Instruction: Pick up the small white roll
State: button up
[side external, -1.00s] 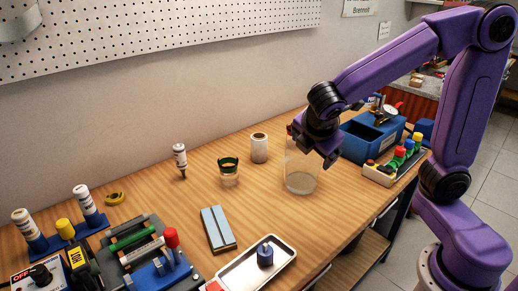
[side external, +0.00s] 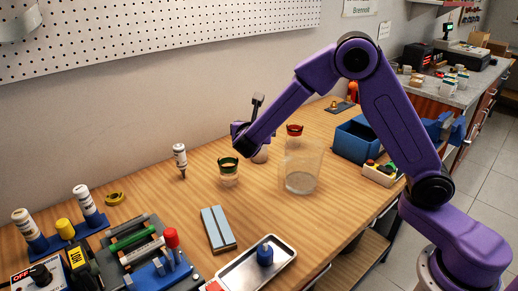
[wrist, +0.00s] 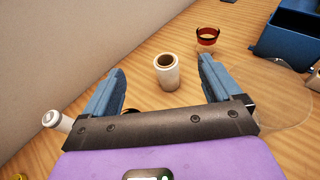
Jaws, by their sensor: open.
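The small white roll (wrist: 167,76) stands upright on the wooden bench, its round dark core opening facing up. In the wrist view it shows beyond and between the two blue fingers of my gripper (wrist: 161,66), which are spread wide and empty. In the side view the roll (side external: 261,155) is mostly hidden behind my forearm, and only a low part shows. My gripper's fingers are hidden in the side view; the purple wrist is above and to the left of the roll. I cannot tell the exact gap between the fingers and the roll.
A clear glass jar (side external: 302,180) stands to the right of the roll. A green-rimmed cup (side external: 228,170) stands to its left and a red-rimmed cup (wrist: 207,37) behind. A white-capped bottle (side external: 180,160) is further left; a blue bin (side external: 357,143) is at right.

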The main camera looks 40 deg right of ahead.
notch_tip(320, 180, down, 9)
jog(key=x, duration=1.1)
jog(key=shift+s+f, duration=0.1)
jog(key=shift+f, duration=0.2)
jog(key=shift+x, duration=3.2)
jog(key=shift+r, duration=0.1)
jog(key=c, duration=1.2)
